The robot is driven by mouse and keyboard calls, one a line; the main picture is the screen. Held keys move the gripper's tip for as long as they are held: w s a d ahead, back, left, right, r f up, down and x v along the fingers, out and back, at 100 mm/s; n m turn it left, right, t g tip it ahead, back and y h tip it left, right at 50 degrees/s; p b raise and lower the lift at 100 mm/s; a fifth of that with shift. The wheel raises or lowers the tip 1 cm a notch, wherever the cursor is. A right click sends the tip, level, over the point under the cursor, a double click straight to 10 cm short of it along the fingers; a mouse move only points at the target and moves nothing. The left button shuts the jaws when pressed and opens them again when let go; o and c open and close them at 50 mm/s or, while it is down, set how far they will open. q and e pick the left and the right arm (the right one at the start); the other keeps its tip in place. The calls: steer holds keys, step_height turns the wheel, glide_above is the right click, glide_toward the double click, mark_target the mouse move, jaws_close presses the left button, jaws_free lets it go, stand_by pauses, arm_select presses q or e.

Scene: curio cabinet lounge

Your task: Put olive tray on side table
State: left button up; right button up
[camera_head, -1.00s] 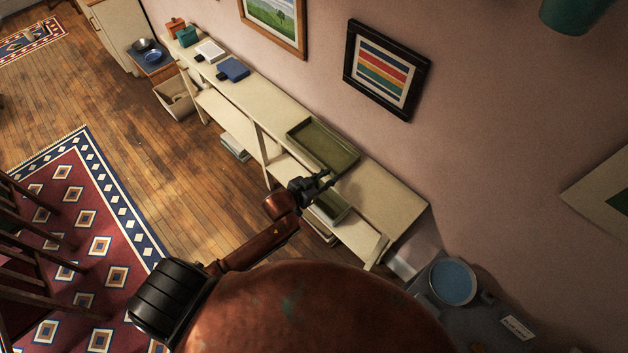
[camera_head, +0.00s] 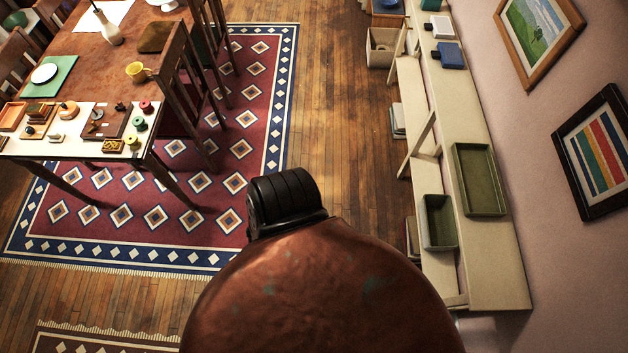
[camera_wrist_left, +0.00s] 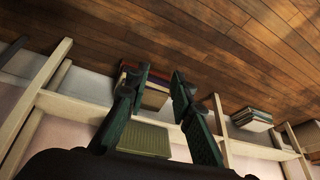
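Two olive trays show in the head view. A larger one (camera_head: 480,180) lies on the top of the long cream shelf (camera_head: 490,262), and a smaller one (camera_head: 438,222) sits lower, on the shelf's left side. My left gripper (camera_wrist_left: 160,72) shows in the left wrist view with its fingers apart and nothing visibly clasped. An olive ribbed surface (camera_wrist_left: 145,138) shows behind the fingers; I cannot tell which tray it is. A small table (camera_head: 386,19), partly cut off at the top of the head view, may be the side table. My right gripper is not in view.
Books (camera_wrist_left: 252,119) and cream shelf posts (camera_wrist_left: 40,100) are close to the left gripper. A cluttered dining table (camera_head: 75,145) with chairs stands on a red rug (camera_head: 155,218). A bin (camera_head: 382,50) stands by the shelf. Wood floor is clear between rug and shelf.

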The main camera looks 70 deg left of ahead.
arm_select(q)
steer(key=s+d+f+g, duration=0.1)
steer(key=s+f+g, duration=0.1)
steer(key=s, duration=0.9)
steer(key=s+d+f+g, duration=0.1)
steer(key=s+f, duration=0.4)
steer(key=s, duration=0.6)
steer(key=shift+s+f+g, duration=0.2)
steer(key=shift+s+g, duration=0.1)
steer(key=shift+g, duration=0.1)
